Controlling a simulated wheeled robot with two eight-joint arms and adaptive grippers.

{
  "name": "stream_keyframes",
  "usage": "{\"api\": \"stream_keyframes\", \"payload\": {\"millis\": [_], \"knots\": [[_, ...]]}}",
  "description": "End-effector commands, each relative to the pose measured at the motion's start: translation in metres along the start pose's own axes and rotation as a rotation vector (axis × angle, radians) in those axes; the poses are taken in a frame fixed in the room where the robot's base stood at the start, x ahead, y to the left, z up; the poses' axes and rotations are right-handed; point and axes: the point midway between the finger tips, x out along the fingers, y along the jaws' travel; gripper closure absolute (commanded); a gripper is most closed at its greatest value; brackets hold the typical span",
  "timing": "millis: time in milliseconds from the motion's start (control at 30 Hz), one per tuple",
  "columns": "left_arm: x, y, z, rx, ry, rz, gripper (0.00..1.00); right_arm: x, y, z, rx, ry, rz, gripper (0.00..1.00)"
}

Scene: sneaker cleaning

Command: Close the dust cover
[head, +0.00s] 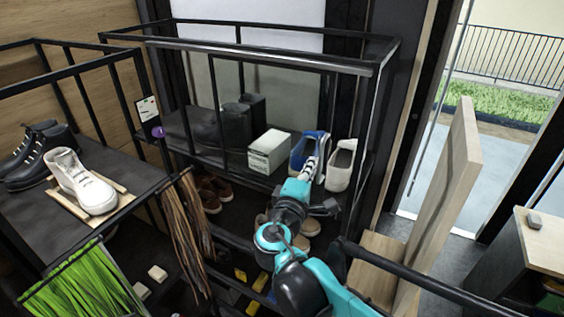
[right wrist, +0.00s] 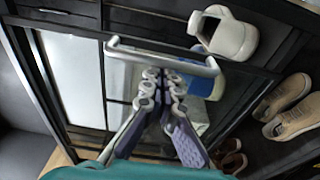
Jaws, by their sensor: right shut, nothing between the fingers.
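The dust cover seems to be the see-through panel in a dark frame on the front of the middle shoe rack; in the head view its pale top rail (head: 255,58) runs across the rack. In the right wrist view a pale bar handle (right wrist: 163,56) crosses just beyond my right gripper (right wrist: 160,77). The fingers are shut and empty, with their tips close to the bar; I cannot tell whether they touch it. In the head view my right gripper (head: 312,163) is in front of the shoes on the upper shelf. My left gripper is out of view.
A blue-and-white shoe (head: 308,147), a white sneaker (head: 341,165) and a white box (head: 269,151) stand on the rack shelf. Brown shoes (head: 214,189) are below. Another white sneaker (head: 82,180) lies on the left rack. A wooden board (head: 447,185) stands at right.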

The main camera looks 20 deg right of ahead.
Motion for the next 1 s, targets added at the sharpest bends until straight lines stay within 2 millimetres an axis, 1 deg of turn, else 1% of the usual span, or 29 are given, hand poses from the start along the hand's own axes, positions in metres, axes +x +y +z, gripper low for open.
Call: {"api": "stream_keyframes", "payload": {"millis": [33,200,300,400,600,1000], "knots": [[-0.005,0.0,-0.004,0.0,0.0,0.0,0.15,-0.001,0.003,0.014,0.0,-0.004,0.0,1.0],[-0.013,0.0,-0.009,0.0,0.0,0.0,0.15,-0.005,0.003,0.046,0.0,-0.003,0.0,1.0],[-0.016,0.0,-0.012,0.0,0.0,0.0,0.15,-0.007,0.002,0.06,0.0,-0.002,0.0,1.0],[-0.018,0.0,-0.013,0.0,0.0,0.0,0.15,-0.008,0.001,0.069,0.0,-0.001,0.0,1.0],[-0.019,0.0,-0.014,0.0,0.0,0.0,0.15,-0.009,0.0,0.076,0.0,-0.001,0.0,1.0],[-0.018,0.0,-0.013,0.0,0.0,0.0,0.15,-0.009,0.0,0.077,0.0,-0.004,0.0,1.0]]}}
